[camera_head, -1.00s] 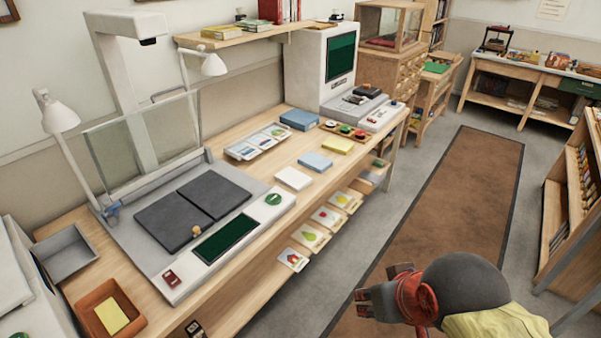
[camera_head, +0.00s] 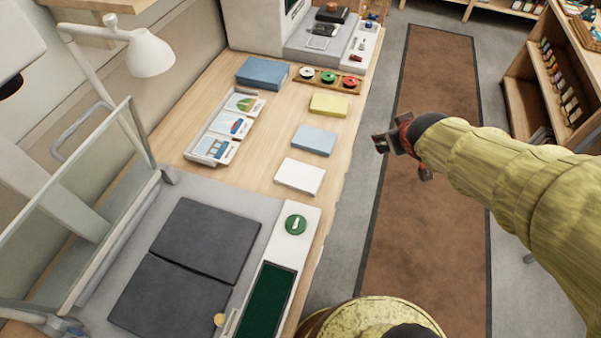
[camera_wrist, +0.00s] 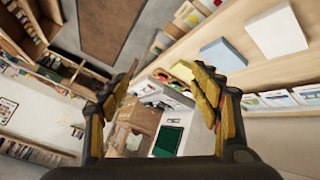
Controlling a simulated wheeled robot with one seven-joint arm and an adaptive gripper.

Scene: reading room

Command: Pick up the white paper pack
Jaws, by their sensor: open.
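The white paper pack (camera_head: 299,176) lies flat on the wooden table, near its right edge, just beyond the grey scanner's control strip. In the wrist view the white pack (camera_wrist: 278,34) shows at the upper right. My gripper (camera_head: 380,143) is over the aisle, to the right of the table and apart from the pack. In the wrist view its two fingers (camera_wrist: 168,80) are spread, with nothing between them.
A light blue pack (camera_head: 314,140) and a yellow pack (camera_head: 328,104) lie in line beyond the white one. A card tray (camera_head: 224,128) and a darker blue box (camera_head: 262,73) are to the left. The scanner (camera_head: 285,215) stands nearer. The brown runner (camera_head: 420,250) is clear.

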